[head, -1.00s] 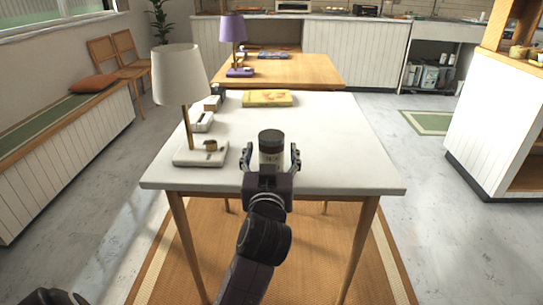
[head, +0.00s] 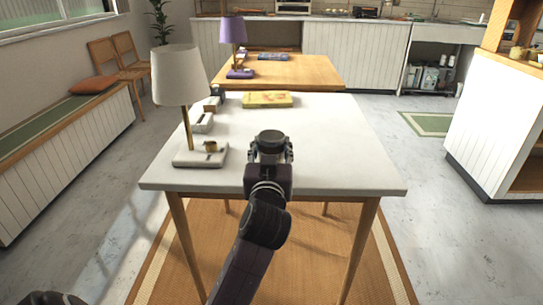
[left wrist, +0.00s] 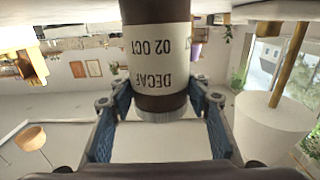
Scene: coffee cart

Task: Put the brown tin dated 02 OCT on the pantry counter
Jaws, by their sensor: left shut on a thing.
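The brown tin (head: 270,136) stands on the near part of the white table, its dark lid showing in the head view. In the left wrist view the tin (left wrist: 158,98) appears upside down, with a cream label reading DECAF and 02 OCT. My left gripper (head: 270,154) is shut on the tin, a finger on each side, and its fingers also show in the left wrist view (left wrist: 160,118). I cannot tell which counter is the pantry counter. My right gripper is not in view.
The white table (head: 330,150) holds a white lamp (head: 181,76), a yellow book (head: 267,99) and small items at left. A wooden table (head: 300,70) stands behind. A white counter (head: 357,53) runs along the back; another unit (head: 497,135) stands right, with open floor between.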

